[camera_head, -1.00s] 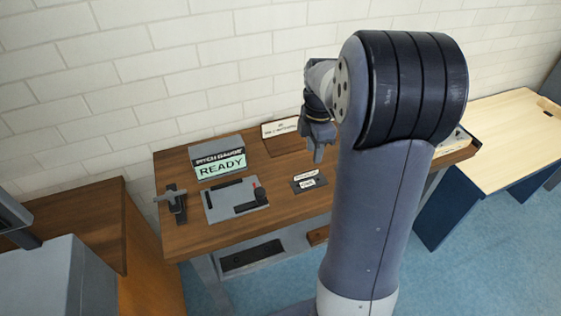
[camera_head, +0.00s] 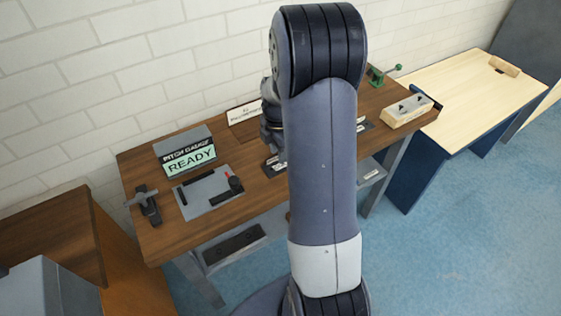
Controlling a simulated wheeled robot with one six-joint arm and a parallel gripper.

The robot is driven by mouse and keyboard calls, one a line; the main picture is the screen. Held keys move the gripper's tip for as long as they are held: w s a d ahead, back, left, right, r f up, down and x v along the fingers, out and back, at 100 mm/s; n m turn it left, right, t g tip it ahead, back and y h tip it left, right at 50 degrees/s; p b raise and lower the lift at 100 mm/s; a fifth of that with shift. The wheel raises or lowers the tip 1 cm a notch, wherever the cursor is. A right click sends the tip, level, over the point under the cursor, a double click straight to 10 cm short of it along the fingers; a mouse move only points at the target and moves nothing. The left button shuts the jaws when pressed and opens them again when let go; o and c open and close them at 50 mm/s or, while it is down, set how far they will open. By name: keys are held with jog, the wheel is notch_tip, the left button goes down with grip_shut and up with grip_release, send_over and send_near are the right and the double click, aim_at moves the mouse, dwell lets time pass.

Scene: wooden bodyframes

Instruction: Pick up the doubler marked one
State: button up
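I cannot make out a doubler marked one for sure. A small dark plate with white labels (camera_head: 273,167) lies on the brown table (camera_head: 240,187), partly behind my arm; its lettering is too small to read. Another dark piece with a pale label (camera_head: 362,126) shows on the other side of my arm. My gripper (camera_head: 270,143) hangs over the table near the first plate, mostly hidden by my arm. I cannot see its fingers well, nor anything held in it.
A pitch gauge box reading READY (camera_head: 189,158) stands at the left beside a grey fixture plate (camera_head: 207,191) and a black clamp (camera_head: 149,207). A pale block (camera_head: 407,111) and a green-handled tool (camera_head: 382,75) are at the right. A light wood bench (camera_head: 460,95) stands beyond.

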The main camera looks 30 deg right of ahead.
jog(key=shift+f, duration=0.35)
jog(key=shift+c, duration=0.3)
grip_shut()
